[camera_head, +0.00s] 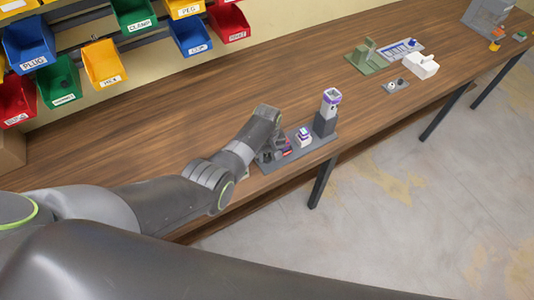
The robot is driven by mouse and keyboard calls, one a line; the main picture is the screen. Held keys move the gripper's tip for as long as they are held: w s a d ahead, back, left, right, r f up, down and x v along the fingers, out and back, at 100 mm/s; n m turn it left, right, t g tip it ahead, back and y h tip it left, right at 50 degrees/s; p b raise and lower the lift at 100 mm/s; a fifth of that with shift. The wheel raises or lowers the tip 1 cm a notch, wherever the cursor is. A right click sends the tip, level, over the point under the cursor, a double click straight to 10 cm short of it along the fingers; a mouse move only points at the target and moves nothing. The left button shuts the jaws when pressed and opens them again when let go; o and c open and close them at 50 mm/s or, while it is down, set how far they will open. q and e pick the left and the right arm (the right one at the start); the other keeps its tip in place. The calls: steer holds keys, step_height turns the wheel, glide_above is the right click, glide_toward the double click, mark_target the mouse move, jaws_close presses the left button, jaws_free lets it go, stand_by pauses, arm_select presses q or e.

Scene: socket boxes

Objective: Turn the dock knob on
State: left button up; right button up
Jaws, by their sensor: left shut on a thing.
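The dock is a grey plate (314,147) near the front edge of the wooden table. A dark block with a white and purple device (330,99) stands upright at its right end, and a small white and purple block (303,137) sits in its middle. My left gripper (275,152) reaches down over the plate's left end, shut on what appears to be the dock knob. The knob is mostly hidden by the gripper; a little red and purple shows beside the fingers. My right gripper is not in view.
Labelled bins (105,63) in several colours hang at the back left. Farther right on the table (207,100) are a green fixture (367,57), a white block (422,65), a small grey plate (396,87) and a grey machine (487,15). The table left of the dock is clear.

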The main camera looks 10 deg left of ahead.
mark_target(267, 157)
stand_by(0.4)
arm_select(q)
steer(key=o, duration=1)
steer(key=shift+r, duration=0.1)
steer(key=shift+r, duration=0.6)
step_height(267, 157, up, 16)
steer(key=shift+r+b, duration=0.1)
steer(key=shift+b, duration=0.2)
